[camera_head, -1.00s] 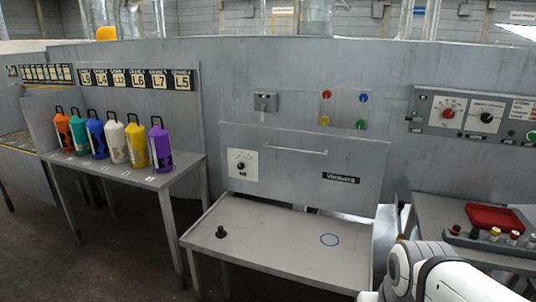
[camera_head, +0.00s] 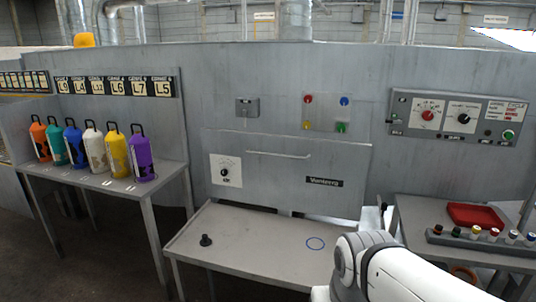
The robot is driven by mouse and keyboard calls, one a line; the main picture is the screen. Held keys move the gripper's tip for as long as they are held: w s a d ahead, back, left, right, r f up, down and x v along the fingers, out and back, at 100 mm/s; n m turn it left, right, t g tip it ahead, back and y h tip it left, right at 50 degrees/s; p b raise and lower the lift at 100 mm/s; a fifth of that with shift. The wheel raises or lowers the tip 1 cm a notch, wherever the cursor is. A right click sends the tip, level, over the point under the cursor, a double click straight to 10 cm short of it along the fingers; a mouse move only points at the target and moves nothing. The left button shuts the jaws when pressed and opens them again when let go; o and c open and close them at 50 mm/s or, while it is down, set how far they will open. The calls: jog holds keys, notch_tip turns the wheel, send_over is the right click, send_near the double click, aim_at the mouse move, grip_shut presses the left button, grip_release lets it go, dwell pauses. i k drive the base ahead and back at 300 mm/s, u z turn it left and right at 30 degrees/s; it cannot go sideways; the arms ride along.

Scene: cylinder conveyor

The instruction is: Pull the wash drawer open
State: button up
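The drawer (camera_head: 290,172) is a grey panel in the middle of the grey wall. It has a thin light horizontal handle (camera_head: 279,155) near its top, a white dial plate (camera_head: 226,171) at its left and a black name label at its right. The front looks flush with the wall, so it appears shut. A white part of my arm (camera_head: 405,275) fills the lower right. My gripper is not in the picture, so its state and what it may hold are hidden.
Several coloured cylinders (camera_head: 117,155) stand on the left table. A red tray (camera_head: 475,215) and a control panel (camera_head: 457,117) are at the right.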

aim_at(323, 176)
jog(key=i, duration=1.55)
jog(key=u, duration=0.05)
